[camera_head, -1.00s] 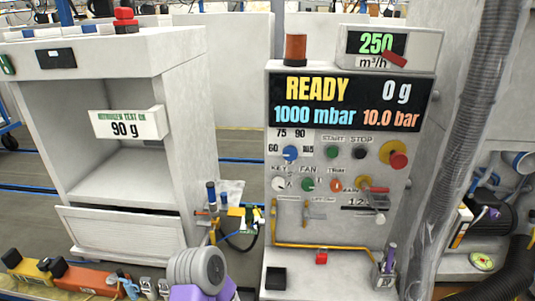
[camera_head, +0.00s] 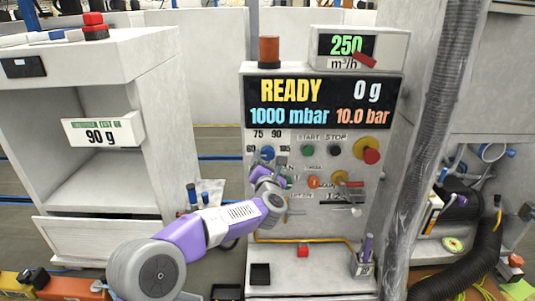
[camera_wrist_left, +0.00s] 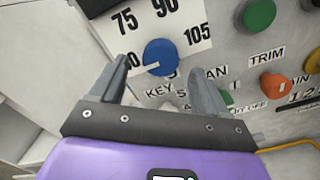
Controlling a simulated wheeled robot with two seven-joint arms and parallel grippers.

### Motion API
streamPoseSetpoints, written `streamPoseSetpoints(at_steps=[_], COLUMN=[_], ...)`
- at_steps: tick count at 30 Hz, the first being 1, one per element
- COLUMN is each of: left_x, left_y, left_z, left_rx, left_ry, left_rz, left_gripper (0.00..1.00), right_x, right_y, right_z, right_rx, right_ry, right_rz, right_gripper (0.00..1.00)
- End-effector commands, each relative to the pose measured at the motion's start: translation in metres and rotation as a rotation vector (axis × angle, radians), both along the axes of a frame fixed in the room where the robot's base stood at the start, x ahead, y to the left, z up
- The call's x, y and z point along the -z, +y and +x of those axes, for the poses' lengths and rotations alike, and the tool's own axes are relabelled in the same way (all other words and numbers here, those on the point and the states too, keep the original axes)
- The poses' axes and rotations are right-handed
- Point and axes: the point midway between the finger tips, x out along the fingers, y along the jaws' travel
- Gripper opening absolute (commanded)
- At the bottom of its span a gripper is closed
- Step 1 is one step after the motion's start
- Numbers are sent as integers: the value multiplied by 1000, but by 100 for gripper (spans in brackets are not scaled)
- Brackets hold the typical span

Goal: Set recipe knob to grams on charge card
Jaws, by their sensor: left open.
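The recipe knob is a blue dial (camera_head: 267,153) on the panel, with 60, 75, 90 and 105 printed around it. In the left wrist view the blue knob (camera_wrist_left: 161,56) has a white pointer line aimed left, toward the 60, whose label is partly hidden by a finger. The charge card (camera_head: 103,131) on the cabinet at left reads 90 g. My left gripper (camera_head: 266,172) is just below the knob; in the wrist view its open fingers (camera_wrist_left: 157,75) stand on either side of the knob's lower part. I cannot tell whether they touch it. My right gripper is not in view.
A KEY label (camera_wrist_left: 158,89) sits just below the knob, and my gripper covers part of that row. An orange knob (camera_head: 313,182), a green start button (camera_head: 308,150) and a red-and-yellow stop button (camera_head: 371,155) are to the right. The display (camera_head: 325,102) reads READY, 0 g.

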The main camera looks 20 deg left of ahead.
Motion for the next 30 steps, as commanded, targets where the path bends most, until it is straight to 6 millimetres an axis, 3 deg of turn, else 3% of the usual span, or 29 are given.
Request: streamPoseSetpoints(at_steps=[6,12,24,25,30], left_x=[1,1,2,2,1], left_y=[9,14,15,15,15], left_z=[31,48,53,53,53], left_rx=[-1,1,2,2,2], left_ry=[2,3,4,4,4], left_rz=[2,3,5,5,5], left_gripper=[76,76,76,74,48], right_x=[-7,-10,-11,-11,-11], right_y=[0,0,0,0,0], right_z=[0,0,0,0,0], right_rx=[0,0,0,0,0], right_ry=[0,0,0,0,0], right_rz=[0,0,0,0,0], right_gripper=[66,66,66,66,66])
